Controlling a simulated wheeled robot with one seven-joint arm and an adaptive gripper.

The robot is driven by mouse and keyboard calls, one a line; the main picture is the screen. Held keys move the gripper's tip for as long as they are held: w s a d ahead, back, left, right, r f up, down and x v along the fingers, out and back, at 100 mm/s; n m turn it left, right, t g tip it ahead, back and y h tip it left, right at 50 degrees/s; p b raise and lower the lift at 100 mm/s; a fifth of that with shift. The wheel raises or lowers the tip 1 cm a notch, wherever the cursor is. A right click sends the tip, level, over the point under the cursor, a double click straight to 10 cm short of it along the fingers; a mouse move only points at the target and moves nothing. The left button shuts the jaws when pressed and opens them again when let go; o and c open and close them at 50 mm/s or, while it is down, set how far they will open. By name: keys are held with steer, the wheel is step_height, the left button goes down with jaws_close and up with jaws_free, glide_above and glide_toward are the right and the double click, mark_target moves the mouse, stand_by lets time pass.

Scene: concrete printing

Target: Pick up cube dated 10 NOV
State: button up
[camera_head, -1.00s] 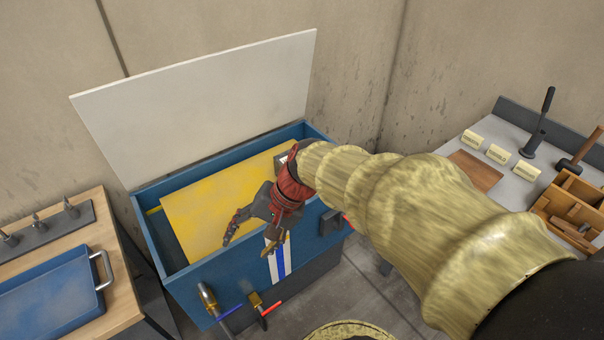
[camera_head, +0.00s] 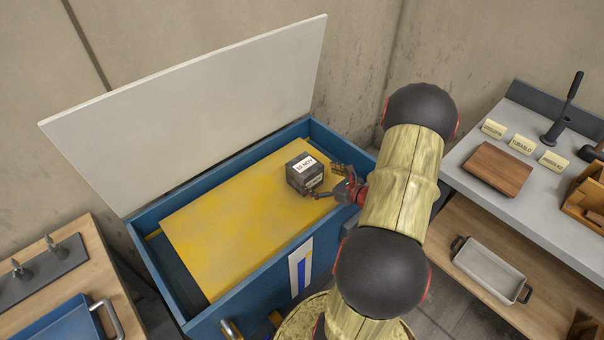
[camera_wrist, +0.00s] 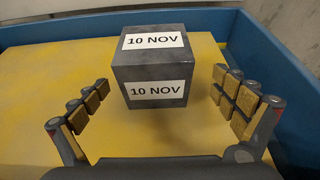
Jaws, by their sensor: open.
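The dark grey cube (camera_head: 304,173) with white 10 NOV labels sits on the yellow board (camera_head: 232,218) inside the blue box, near its right end. In the wrist view the cube (camera_wrist: 154,66) shows a 10 NOV label on its top and another on its near face. My gripper (camera_head: 329,182) is at the cube's right side in the head view. In the wrist view my gripper (camera_wrist: 158,104) is open, one finger on each side of the cube with gaps between. The fingers do not touch it.
The blue box (camera_head: 262,273) has raised walls close to the cube, and its white lid (camera_head: 195,110) stands open behind. A grey bench (camera_head: 460,165) with a wooden block (camera_head: 499,168) is at right. A blue tray (camera_head: 68,322) lies on the left table.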

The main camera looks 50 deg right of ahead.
mark_target(305, 170)
steer(key=x, duration=0.2)
steer(key=b+x, duration=0.1)
steer(key=x, duration=0.1)
steer(key=b+x, duration=0.1)
steer(key=x, duration=0.1)
steer(key=shift+w+a+r, duration=0.2)
steer(key=shift+w+a, duration=0.05)
steer(key=shift+a, duration=0.15)
steer(key=shift+w+d+f+b, duration=0.1)
steer(key=shift+w+b, duration=0.25)
steer(key=shift+w, duration=0.05)
steer(key=shift+c, duration=0.4)
steer(key=c, duration=2)
steer(key=shift+w+d+r, duration=0.1)
steer(key=shift+d+r, duration=0.05)
steer(key=shift+r, duration=0.15)
steer(key=shift+c, duration=0.4)
steer(key=shift+r, duration=0.1)
